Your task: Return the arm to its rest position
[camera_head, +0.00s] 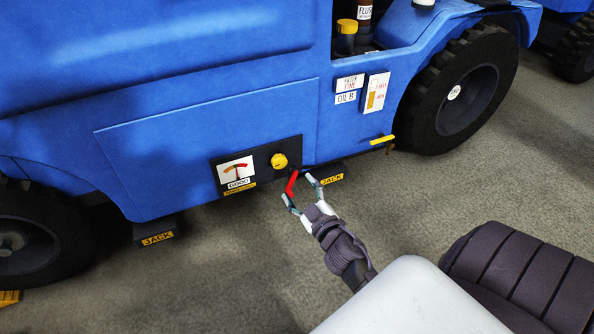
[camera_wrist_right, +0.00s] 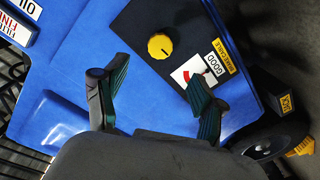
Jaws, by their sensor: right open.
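My right gripper (camera_head: 302,176) is open in front of the lower side of a blue vehicle (camera_head: 200,110). In the wrist view its two dark green fingers (camera_wrist_right: 158,82) stand well apart with nothing between them. A black panel (camera_head: 260,160) with a yellow knob (camera_head: 279,160) and a gauge marked GOOD (camera_head: 236,169) is just beyond the gripper. A red strip (camera_head: 291,184) shows along the gripper's left finger; I cannot tell whether it belongs to the finger. My right arm comes in from the bottom right, stretched toward the vehicle. My left gripper is not in view.
A large black wheel (camera_head: 468,88) stands at the right and another (camera_head: 30,240) at the left. JACK plates (camera_head: 157,238) stick out low along the vehicle's edge. A yellow handle (camera_head: 382,140) juts out near the right wheel. Grey floor (camera_head: 220,280) is clear in front.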

